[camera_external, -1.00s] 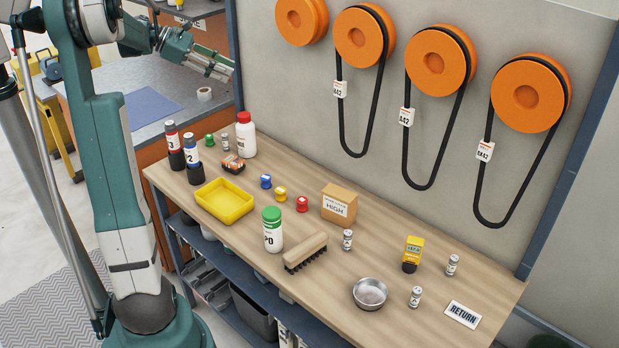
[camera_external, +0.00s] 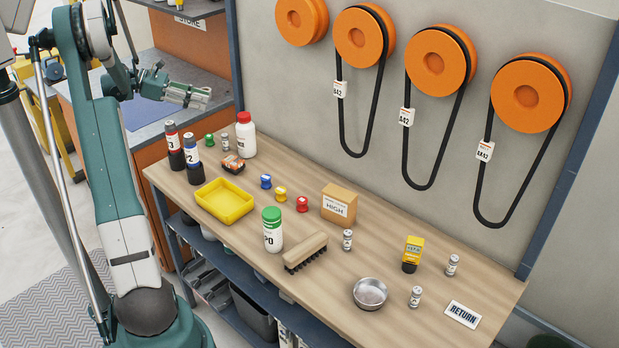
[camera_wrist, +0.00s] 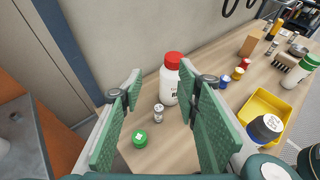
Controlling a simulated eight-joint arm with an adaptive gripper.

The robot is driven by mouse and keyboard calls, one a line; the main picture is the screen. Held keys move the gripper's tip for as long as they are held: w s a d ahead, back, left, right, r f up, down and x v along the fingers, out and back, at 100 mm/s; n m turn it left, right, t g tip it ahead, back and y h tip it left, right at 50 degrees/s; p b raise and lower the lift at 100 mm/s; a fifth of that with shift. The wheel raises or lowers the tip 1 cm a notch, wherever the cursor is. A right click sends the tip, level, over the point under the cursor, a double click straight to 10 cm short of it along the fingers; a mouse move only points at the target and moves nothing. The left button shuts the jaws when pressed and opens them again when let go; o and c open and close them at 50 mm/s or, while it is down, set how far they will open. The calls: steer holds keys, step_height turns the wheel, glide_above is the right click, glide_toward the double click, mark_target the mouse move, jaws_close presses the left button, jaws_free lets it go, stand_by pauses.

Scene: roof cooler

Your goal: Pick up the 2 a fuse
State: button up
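Several small silver-grey cylinders with pale labels, which look like fuses, stand upright on the wooden bench. One fuse (camera_external: 225,142) is at the far left end, between a green knob-like piece (camera_external: 209,140) and a white red-capped bottle (camera_external: 245,134). Others stand at the middle (camera_external: 347,240) and right (camera_external: 452,265), (camera_external: 415,297). Their ratings are too small to read. My gripper (camera_external: 207,98) is above and beyond the bench's left end, open and empty. In the wrist view, the far-left fuse (camera_wrist: 158,113) shows between my spread green fingers (camera_wrist: 160,76), apart from them.
Dark cartridges (camera_external: 193,160), a battery-like pack (camera_external: 232,163) and a yellow tray (camera_external: 224,202) crowd the left end. A brush (camera_external: 305,251), metal bowl (camera_external: 370,293), cardboard box (camera_external: 339,204) and RETURN label (camera_external: 463,314) lie farther right. A wall with hanging belts stands behind.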

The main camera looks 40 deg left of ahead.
glide_toward(216, 147)
steer(key=w+r, duration=0.2)
steer(key=r, duration=0.1)
steer(key=shift+w+d+r, duration=0.1)
steer(key=shift+w+r, duration=0.05)
steer(key=shift+r, duration=0.15)
steer(key=shift+w+d, duration=0.1)
steer(key=shift+x, duration=1.2)
steer(key=shift+d, duration=0.1)
steer(key=shift+b+x, duration=0.8)
steer(key=shift+x, duration=1.7)
steer(key=shift+f, duration=0.15)
steer(key=c, duration=1)
